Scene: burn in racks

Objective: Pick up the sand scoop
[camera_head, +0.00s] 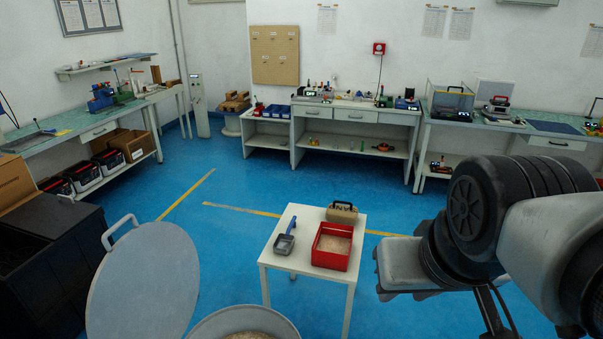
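My arm reaches in from the right edge. Dark finger-like parts of my gripper (497,312) show at the bottom right, partly cut off, well to the right of the table and apart from the scoop. I cannot tell whether they are open or shut.
A tan block with a black handle (342,213) stands behind the red bin. A round grey lid (145,285) stands left of an open drum (208,326) at the bottom. A black bin (50,265) is at left. Workbenches line the walls; blue floor is free behind the table.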

